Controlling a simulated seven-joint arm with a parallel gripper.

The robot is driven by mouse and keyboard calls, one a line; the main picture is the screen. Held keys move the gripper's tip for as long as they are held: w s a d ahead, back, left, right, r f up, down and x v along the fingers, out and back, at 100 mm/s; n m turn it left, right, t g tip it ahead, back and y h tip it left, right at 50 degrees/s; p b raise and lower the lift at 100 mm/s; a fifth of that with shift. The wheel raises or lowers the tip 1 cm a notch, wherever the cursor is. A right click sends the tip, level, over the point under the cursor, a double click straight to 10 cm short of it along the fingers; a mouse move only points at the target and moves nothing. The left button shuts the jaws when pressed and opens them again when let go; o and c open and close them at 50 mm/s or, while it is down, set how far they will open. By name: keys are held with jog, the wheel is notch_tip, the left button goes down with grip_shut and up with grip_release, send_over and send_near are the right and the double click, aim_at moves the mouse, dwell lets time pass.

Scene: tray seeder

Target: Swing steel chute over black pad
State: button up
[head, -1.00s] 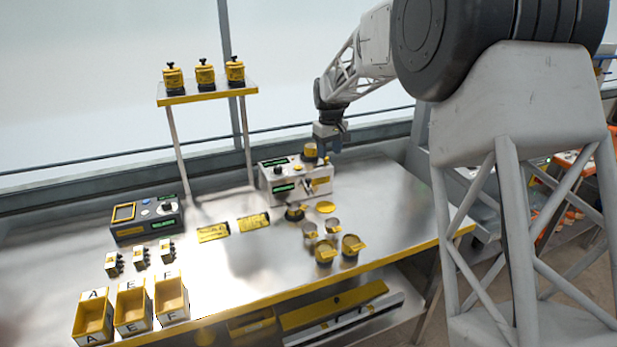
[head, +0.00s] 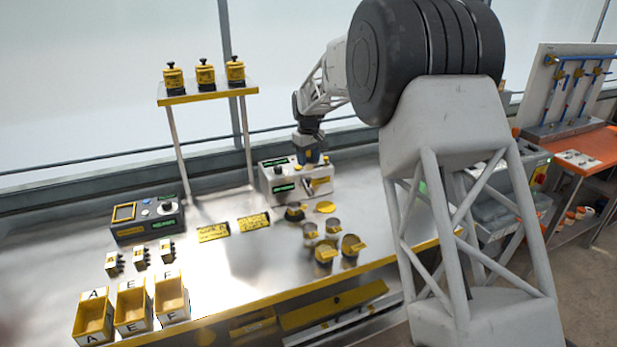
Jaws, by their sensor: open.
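A white-and-grey seeder box (head: 284,184) with green displays and a dark knob stands at the back of the steel bench. My gripper (head: 312,162) is open and points down at the right end of this box, just over or around its yellow-topped cup, which it mostly hides. I cannot tell whether they touch. A yellow part (head: 320,187) sits on the box's right front. I cannot make out the steel chute for certain; it is too small or hidden near my gripper. I cannot clearly pick out the black pad either.
Several lidded cups (head: 325,254) stand in front of the seeder. Two yellow plates (head: 214,233) lie to its left. A dark control box (head: 146,219), lettered yellow bins (head: 133,310) and a raised shelf (head: 207,94) are further left.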

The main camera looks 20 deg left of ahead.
aim_at(309, 179)
jog(key=shift+f, duration=3.7)
grip_shut()
